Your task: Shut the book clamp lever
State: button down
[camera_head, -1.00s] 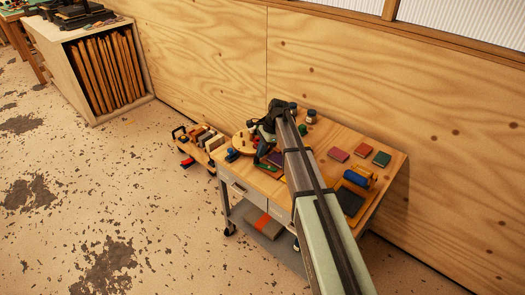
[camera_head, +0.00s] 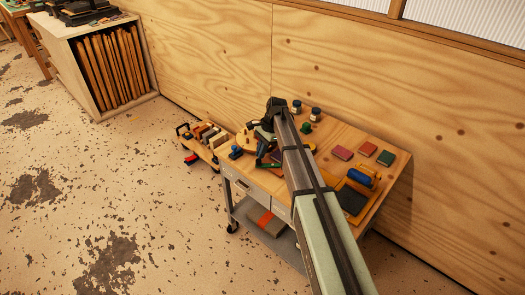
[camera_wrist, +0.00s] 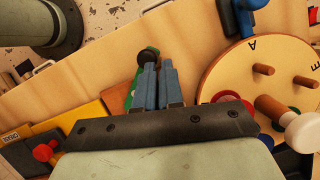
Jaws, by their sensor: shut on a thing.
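My gripper (camera_wrist: 158,70) points down over the left part of the wheeled workbench. In the wrist view its two blue-grey fingers are close together. A round black knob (camera_wrist: 148,54) is at their tips, and I take it as the end of the clamp lever; the part between the fingers is mostly hidden. A green part (camera_wrist: 130,94), likely the book clamp, lies just left of the fingers. In the head view a green piece (camera_head: 269,166) shows below my gripper, with the rest of the clamp hidden by my arm.
A round wooden board (camera_wrist: 225,85) with pegs and letters is close on the right. A blue object (camera_head: 236,152) is near the bench's left edge. Small books (camera_head: 342,153), a blue roll (camera_head: 358,178) and jars (camera_head: 315,114) stand right of or behind my arm.

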aim_at(259, 162)
jog(key=shift+s+a+f, duration=0.1)
jog(key=shift+s+a, duration=0.2)
jog(key=shift+s, duration=0.3)
jog(key=shift+s+a, duration=0.25)
jog(key=shift+s, duration=0.3)
jog(key=shift+s+n+g, duration=0.3)
jog(key=shift+s+n, duration=0.2)
jog(key=shift+n, duration=0.5)
jog(key=shift+s, duration=0.2)
jog(key=shift+s+f, duration=0.1)
jog(key=shift+s, duration=0.1)
jog(key=shift+w+d, duration=0.15)
jog(key=shift+w, duration=0.1)
jog(key=w, duration=0.2)
jog(key=w+a, duration=0.1)
jog(key=w, duration=0.1)
jog(key=shift+w+a+r, duration=0.1)
jog(key=shift+w+r, duration=0.05)
jog(key=shift+r, duration=0.05)
notch_tip(259, 162, up, 9)
jog(key=w, duration=0.2)
jog(key=shift+w+a+r, duration=0.2)
jog(key=shift+w+a, duration=0.15)
jog(key=shift+w, duration=0.05)
